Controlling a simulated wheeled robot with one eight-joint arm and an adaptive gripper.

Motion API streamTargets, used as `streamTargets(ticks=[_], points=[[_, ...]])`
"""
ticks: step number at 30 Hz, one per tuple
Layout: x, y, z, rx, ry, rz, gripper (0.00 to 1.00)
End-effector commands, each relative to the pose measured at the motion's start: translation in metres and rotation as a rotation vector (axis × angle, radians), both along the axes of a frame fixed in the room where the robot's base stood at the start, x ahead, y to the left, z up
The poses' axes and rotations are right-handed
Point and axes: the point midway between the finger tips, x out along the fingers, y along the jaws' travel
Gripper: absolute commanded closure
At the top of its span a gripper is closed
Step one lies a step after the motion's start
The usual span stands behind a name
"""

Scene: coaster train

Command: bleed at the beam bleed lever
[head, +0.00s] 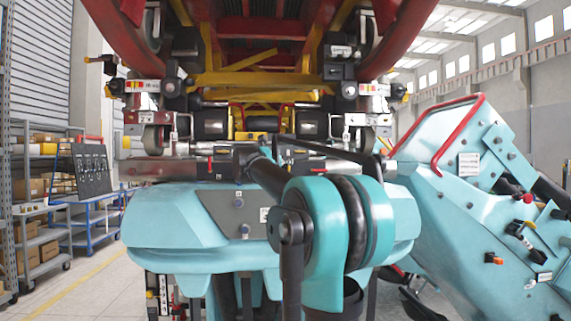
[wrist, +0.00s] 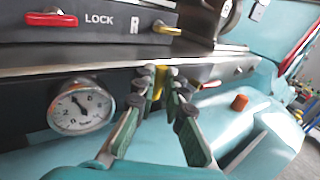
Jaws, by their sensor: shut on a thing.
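In the wrist view, my gripper (wrist: 160,77) is shut on a small yellow lever, the beam bleed lever (wrist: 157,84), on the dark front face of the beam (wrist: 120,88). The fingers stand on both sides of it and hide much of it. A round white dial gauge (wrist: 80,106) sits on the same face, left of the fingers. Its needle points up and to the left. In the head view my own arm covers the middle, and I cannot make out the gripper or the lever there.
Above the beam, a dark box marked LOCK (wrist: 95,20) carries a red handle (wrist: 50,19) and a yellow handle (wrist: 166,28). The coaster train (head: 262,60) hangs overhead.

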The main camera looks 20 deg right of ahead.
Motion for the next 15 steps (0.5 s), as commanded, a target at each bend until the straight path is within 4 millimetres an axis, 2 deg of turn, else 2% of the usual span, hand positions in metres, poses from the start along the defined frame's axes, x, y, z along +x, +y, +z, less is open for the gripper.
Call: streamTargets(ticks=[8, 15], points=[[-0.001, -0.005, 0.002, 0.114, -0.033, -0.001, 1.0], [-0.004, -0.012, 0.003, 0.311, -0.089, -0.002, 1.0]])
